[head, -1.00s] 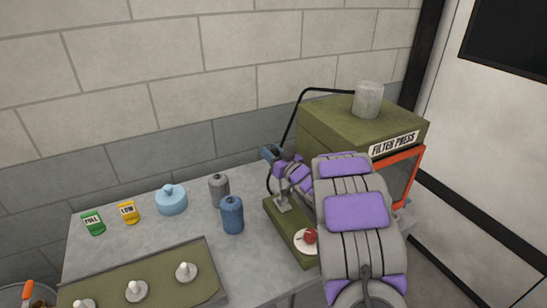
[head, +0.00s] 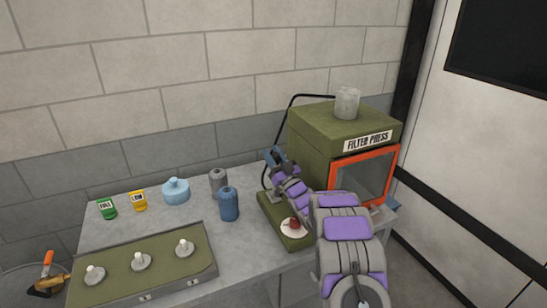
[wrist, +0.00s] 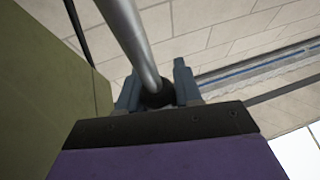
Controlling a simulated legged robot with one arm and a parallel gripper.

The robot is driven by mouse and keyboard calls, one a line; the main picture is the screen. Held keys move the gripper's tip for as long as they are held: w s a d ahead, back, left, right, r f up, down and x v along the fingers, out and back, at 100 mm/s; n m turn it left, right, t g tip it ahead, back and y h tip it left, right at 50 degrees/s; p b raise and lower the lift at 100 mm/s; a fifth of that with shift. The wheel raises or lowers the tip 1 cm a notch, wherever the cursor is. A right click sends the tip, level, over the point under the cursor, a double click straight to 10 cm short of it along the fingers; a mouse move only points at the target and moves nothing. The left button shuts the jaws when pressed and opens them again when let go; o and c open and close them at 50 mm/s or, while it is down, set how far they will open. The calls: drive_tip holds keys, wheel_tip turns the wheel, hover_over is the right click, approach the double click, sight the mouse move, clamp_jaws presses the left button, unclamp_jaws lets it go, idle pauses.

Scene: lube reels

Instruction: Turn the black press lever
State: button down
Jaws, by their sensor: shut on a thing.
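The black press lever shows in the wrist view as a grey metal rod (wrist: 127,35) with a dark round end between the fingers. My gripper (wrist: 158,92) is shut on it near that dark end. In the head view my gripper (head: 275,157) is above the back of the green press base (head: 300,243), left of the filter press box (head: 335,125).
A red button (head: 294,223) on a white disc sits on the base. The press has an orange-framed window (head: 345,190) and a grey cylinder (head: 347,103) on top. Blue (head: 228,204) and grey (head: 217,181) bottles stand left. A green tray (head: 200,246) with white knobs lies at front left.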

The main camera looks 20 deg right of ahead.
drive_tip(key=shift+s+f, duration=0.1)
drive_tip(key=shift+f, duration=0.05)
drive_tip(key=c, duration=0.9)
unclamp_jaws()
drive_tip(key=shift+d, duration=0.15)
drive_tip(key=shift+o, duration=0.3)
wheel_tip(320, 180, up, 4)
drive_tip(key=shift+s+f+p, duration=0.1)
drive_tip(key=shift+s+p, duration=0.05)
drive_tip(key=shift+p, duration=0.65)
drive_tip(key=s+a+r, duration=0.1)
drive_tip(key=s+a, duration=0.2)
drive_tip(key=s, duration=1.2)
drive_tip(key=shift+a, duration=0.35)
